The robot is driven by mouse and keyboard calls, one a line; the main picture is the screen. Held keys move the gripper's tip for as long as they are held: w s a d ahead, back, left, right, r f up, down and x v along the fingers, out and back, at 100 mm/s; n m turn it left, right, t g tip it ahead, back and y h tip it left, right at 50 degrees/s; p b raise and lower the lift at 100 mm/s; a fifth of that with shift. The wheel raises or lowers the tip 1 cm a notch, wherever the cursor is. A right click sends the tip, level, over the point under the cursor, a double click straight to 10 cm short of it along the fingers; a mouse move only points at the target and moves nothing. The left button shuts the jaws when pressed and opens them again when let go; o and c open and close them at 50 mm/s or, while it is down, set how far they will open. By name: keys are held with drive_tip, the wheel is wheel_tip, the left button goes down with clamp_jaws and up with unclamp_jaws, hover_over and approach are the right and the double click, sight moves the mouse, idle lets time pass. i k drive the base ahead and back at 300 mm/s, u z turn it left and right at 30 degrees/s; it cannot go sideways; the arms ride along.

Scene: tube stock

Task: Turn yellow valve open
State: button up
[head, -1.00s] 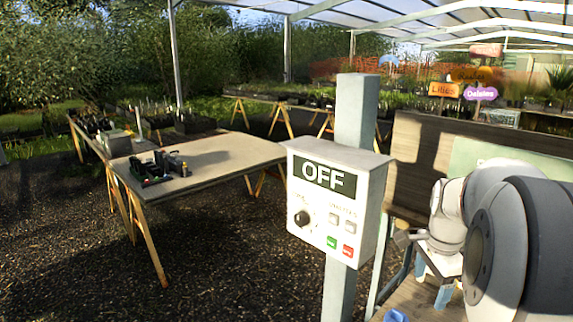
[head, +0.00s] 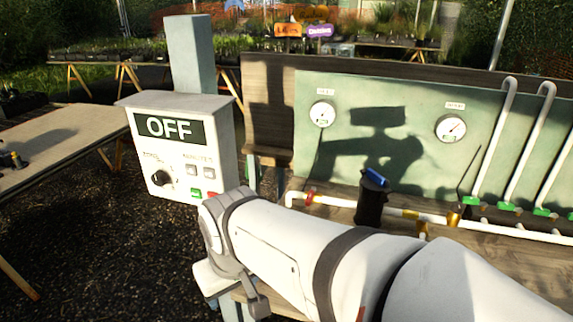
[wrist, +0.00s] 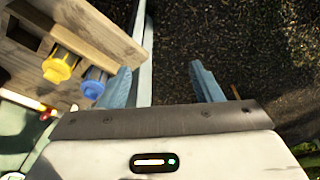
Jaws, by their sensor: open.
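In the wrist view a yellow knob-like fitting (wrist: 61,66), which looks like the yellow valve, sits at the wooden bench's edge, left of my gripper. A similar blue fitting (wrist: 94,84) is next to it, close to the left finger. My gripper (wrist: 162,82) is open, with nothing between its blue fingers; dark gravel and a pale post show beyond them. In the head view my arm crosses the lower middle and my fingers cannot be made out. A small brass-yellow fitting (head: 453,219) is on the white pipe there; I cannot tell whether it is a valve.
A control box (head: 180,150) reading OFF is mounted on a grey post (head: 191,60), near my arm. A green panel (head: 400,130) carries two gauges (head: 322,113). A black cylinder (head: 370,205) with a blue top stands by the white pipe (head: 480,226). A table (head: 50,140) stands left.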

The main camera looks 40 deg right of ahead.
sight(409, 214)
drive_tip(key=z, duration=2.05)
